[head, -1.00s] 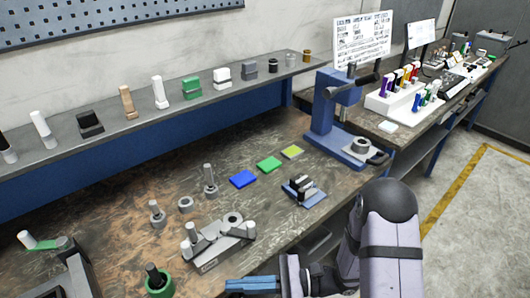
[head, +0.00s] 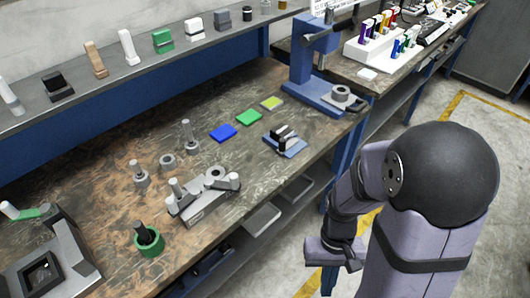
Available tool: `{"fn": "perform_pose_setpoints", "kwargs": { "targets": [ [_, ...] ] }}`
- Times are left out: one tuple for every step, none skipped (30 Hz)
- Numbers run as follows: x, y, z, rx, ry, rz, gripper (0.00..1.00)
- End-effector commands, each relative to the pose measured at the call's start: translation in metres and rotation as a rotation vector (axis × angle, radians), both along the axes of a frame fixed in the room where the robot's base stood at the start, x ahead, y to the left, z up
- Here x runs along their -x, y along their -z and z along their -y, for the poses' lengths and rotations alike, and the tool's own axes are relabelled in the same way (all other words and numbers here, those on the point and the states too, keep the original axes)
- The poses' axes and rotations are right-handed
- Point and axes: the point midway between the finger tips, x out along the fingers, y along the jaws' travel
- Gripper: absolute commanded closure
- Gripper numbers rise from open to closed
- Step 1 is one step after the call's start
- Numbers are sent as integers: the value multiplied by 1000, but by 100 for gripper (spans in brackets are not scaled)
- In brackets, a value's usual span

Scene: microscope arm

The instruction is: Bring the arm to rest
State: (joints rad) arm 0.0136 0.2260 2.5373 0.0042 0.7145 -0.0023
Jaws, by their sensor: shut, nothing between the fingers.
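My arm fills the right side of the head view, with its lilac links and dark round joint in front of the bench edge. My gripper (head: 328,281) hangs low at the end of the folded wrist, over the floor beside the bench.
The workbench (head: 95,165) holds a grey fixture with posts (head: 204,200), a green ring with a dark peg (head: 148,241), coloured pads (head: 248,117), a small blue stand (head: 285,142) and a blue press (head: 312,75). Open floor (head: 470,130) lies right.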

Motion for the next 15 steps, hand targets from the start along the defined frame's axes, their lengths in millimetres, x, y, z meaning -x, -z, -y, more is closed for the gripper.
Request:
{"fn": "perform_pose_setpoints", "kwargs": {
  "targets": [
    [-9, -11, 1, 5, -12, 58, 100],
    [-14, -16, 2, 6, -14, 86, 100],
    [-20, -23, 1, 6, -13, 124, 100],
    [-25, -29, 1, 6, -14, 151, 100],
    [-30, -34, 1, 6, -14, 178, 100],
    [-36, -40, 1, 6, -14, 210, 100],
    [-40, -45, 0, 6, -15, 233, 100],
    [-43, -49, 0, 7, -15, 253, 100],
    [-47, -54, 0, 6, -16, 276, 100],
    [-50, -57, 0, 6, -16, 291, 100],
    [-52, -59, 0, 6, -17, 303, 100],
    [-54, -62, 0, 6, -17, 316, 100],
    [-56, -64, -1, 6, -18, 324, 100],
    [-56, -65, -1, 6, -18, 329, 100],
    [-57, -66, -1, 6, -18, 335, 100]
  ]
}}
